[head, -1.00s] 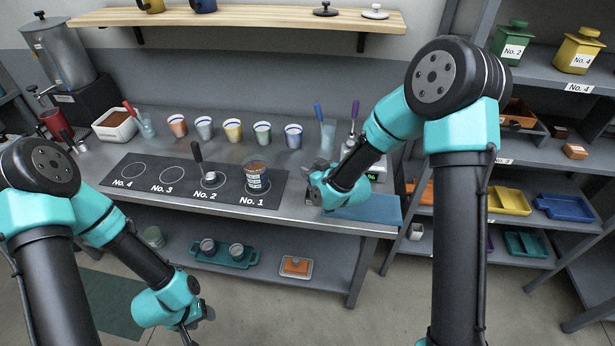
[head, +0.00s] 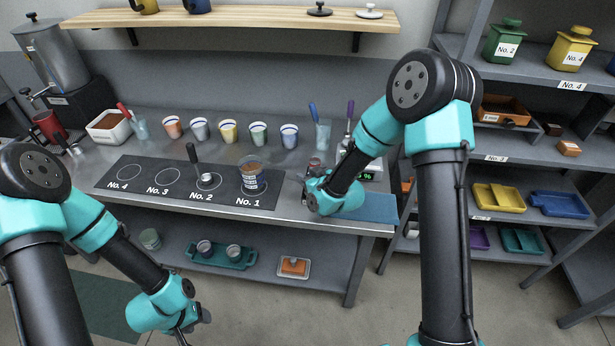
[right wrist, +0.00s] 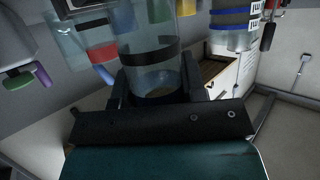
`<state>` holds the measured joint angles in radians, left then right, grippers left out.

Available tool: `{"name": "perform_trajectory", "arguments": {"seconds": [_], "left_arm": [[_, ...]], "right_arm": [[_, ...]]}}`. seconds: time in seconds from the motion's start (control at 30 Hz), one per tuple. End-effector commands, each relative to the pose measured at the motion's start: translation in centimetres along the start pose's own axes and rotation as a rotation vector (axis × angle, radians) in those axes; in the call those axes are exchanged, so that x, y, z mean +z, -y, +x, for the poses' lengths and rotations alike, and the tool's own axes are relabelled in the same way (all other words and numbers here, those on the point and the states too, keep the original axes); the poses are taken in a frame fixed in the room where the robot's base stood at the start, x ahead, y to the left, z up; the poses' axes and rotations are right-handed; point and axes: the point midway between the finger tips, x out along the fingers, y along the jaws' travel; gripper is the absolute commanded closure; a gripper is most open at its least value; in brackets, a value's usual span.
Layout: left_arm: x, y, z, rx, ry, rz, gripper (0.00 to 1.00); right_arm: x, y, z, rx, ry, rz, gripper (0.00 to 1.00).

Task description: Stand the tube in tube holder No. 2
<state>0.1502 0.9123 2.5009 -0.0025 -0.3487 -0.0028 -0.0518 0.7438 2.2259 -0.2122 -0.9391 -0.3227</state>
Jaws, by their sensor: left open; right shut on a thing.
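In the head view this gripper (head: 310,188) is over the right part of the counter, right of spot No. 1, and mostly hides the tube. A black mat (head: 130,183) has printed spots No. 1 to No. 4. Spot No. 2 bears a small round piece (head: 207,181) with a dark-handled tool; I cannot tell whether this is tube holder No. 2. My left gripper (head: 190,330) is open, low in front of the counter, partly cut off.
A glass vessel (head: 251,178) with brown contents stands on spot No. 1, left of my right gripper. Several striped cups (head: 228,131) line the back. A scale (head: 372,176) and a blue mat (head: 383,208) lie to the right. Spots No. 3 and No. 4 are bare.

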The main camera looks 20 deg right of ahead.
Motion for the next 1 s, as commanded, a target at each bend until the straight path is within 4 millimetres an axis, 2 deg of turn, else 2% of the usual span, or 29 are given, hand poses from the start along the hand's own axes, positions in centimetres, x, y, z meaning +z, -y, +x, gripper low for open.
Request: {"name": "perform_trajectory", "arguments": {"seconds": [0.6,0.63,0.87,1.0], "left_arm": [[0.00,0.00,0.00,0.000,0.000,0.000,0.48],[0.00,0.00,0.00,0.000,0.000,0.000,0.48],[0.00,0.00,0.00,0.000,0.000,0.000,0.48],[0.00,0.00,0.00,0.000,0.000,0.000,0.48]], "right_arm": [[1.09,0.01,0.41,0.000,0.000,0.000,0.86],[1.10,0.01,0.41,0.000,0.000,0.000,0.58],[1.10,0.01,0.40,0.000,0.000,0.000,0.36],[1.10,0.01,0.40,0.000,0.000,0.000,0.36]]}}
